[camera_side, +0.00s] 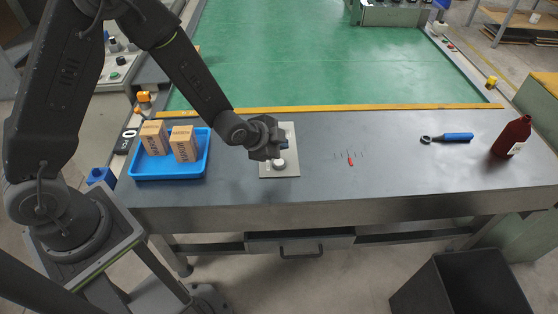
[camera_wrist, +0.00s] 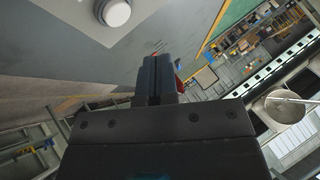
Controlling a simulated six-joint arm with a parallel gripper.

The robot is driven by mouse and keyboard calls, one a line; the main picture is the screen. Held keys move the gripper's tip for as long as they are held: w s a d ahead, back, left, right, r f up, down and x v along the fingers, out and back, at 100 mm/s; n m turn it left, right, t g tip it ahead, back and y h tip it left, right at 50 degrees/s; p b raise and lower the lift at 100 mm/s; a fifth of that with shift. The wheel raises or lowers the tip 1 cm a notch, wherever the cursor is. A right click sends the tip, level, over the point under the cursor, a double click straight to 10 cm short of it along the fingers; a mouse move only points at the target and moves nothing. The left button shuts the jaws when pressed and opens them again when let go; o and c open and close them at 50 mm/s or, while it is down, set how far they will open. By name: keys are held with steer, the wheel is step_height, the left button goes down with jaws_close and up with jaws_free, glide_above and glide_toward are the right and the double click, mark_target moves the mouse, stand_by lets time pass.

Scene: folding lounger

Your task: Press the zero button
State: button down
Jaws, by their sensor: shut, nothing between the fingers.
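A light grey panel (camera_side: 290,172) lies on the dark workbench. A round white button (camera_side: 280,163) stands on the panel's near part, and it also shows at the top of the wrist view (camera_wrist: 117,12). No label on it can be read, so I cannot tell whether it is the zero button. My gripper (camera_side: 284,146) is over the panel, just behind the button in the side view, and hides the panel's middle. In the wrist view my gripper's fingers (camera_wrist: 157,62) are together with nothing between them, apart from the button.
A blue tray (camera_side: 141,172) with two cardboard boxes (camera_side: 184,144) is at the left. A small red item (camera_side: 351,160), a blue-handled tool (camera_side: 455,137) and a dark red bottle (camera_side: 511,137) lie or stand to the right. A black bin (camera_side: 437,286) is below the bench.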

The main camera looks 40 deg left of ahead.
steer(key=shift+r, duration=1)
steer(key=shift+r, duration=0.1)
steer(key=s+a+r+n+g+y, duration=0.1)
steer(key=s+a+r+n, duration=0.15)
steer(key=s+r, duration=0.4)
steer(key=s+a+r+n, duration=0.2)
steer(key=s+r+n, duration=0.1)
steer(key=r, duration=0.6)
steer(key=s+a+r+n+g, duration=0.1)
steer(key=s+r+n, duration=0.1)
steer(key=s, duration=0.6)
steer(key=s+r+n+g, duration=0.1)
steer(key=s+r+n, duration=0.2)
steer(key=s, duration=0.4)
steer(key=shift+s+a+r, duration=0.35)
steer(key=shift+s+r, duration=0.05)
steer(key=shift+r, duration=0.25)
